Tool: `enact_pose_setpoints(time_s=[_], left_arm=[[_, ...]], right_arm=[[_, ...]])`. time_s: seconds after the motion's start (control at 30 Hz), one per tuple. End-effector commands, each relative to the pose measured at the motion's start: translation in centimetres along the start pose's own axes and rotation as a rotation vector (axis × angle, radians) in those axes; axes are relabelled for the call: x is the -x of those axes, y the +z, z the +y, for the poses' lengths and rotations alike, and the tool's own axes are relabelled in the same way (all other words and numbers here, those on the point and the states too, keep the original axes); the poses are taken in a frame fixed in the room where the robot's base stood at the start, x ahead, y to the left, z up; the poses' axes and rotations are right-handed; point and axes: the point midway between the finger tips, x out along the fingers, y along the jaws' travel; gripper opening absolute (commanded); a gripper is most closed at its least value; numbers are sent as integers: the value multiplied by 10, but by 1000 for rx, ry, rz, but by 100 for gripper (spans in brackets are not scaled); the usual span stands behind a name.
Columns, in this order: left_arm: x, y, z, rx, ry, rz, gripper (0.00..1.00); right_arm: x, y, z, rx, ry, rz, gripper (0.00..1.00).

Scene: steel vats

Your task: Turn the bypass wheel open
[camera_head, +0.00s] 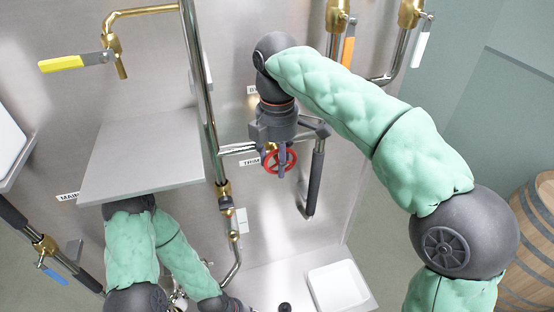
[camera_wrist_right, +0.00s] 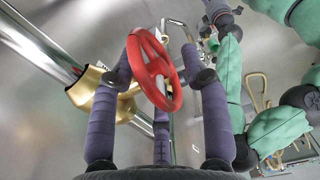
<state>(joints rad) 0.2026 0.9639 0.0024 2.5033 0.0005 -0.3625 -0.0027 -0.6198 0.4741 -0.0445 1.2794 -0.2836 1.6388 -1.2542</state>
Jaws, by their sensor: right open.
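Another label (camera_head: 251,89), starting with B, is mostly hidden by my right arm. My right gripper (camera_head: 281,160) points down at the red wheel. In the right wrist view the wheel (camera_wrist_right: 155,70) stands tilted between the spread purple fingers of the gripper (camera_wrist_right: 160,75). The fingers are open; whether any touches the rim I cannot tell.
A grey shelf (camera_head: 145,155) juts out at the left, above my left arm. A steel pipe (camera_head: 203,100) runs vertically left of the wheel. A white tray (camera_head: 338,286) lies lower right; a barrel (camera_head: 535,235) stands far right.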

Motion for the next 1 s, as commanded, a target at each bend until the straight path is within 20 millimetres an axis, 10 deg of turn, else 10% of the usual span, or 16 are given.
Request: enact_pose_setpoints(time_s=[0.4,0.6,1.0], left_arm=[[1,0,0,0,0,0,40],[1,0,0,0,0,0,40],[1,0,0,0,0,0,40]], right_arm=[[-8,0,0,1,0,0,46],[-8,0,0,1,0,0,0],[-9,-1,0,4,1,-51,0]])
